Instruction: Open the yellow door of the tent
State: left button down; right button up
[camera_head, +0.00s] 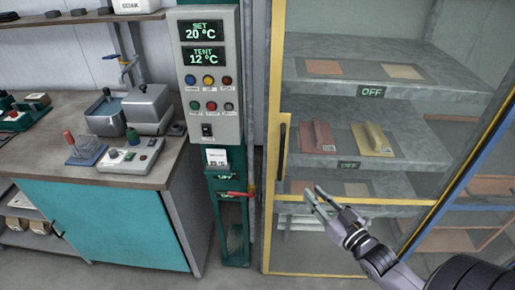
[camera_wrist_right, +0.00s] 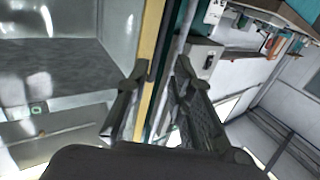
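The tent's yellow-framed door (camera_head: 274,180) stands in the middle of the head view and looks closed. Its dark vertical handle (camera_head: 282,138) is on the left post. My right gripper (camera_head: 316,200) is open and empty, in front of the door's lower crossbar, right of and below the handle in the picture. In the right wrist view, its two fingers (camera_wrist_right: 158,105) are apart, with the yellow door post (camera_wrist_right: 151,35) showing beyond and between them. I cannot tell whether a finger touches the door. My left gripper is not in view.
Inside the tent, shelves hold a red block (camera_head: 318,137) and a yellow block (camera_head: 372,139). A control panel (camera_head: 207,75) reading SET 20 and TENT 12 stands left of the door. A workbench with a teal cabinet (camera_head: 100,222) is at left. Floor shows in front.

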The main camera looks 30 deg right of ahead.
jog(key=p, duration=0.3)
send_over(280, 177)
jog(key=shift+w+d+r, duration=0.2)
jog(key=shift+w+r, duration=0.15)
jog(key=shift+c, duration=0.2)
grip_shut()
dwell(0.5)
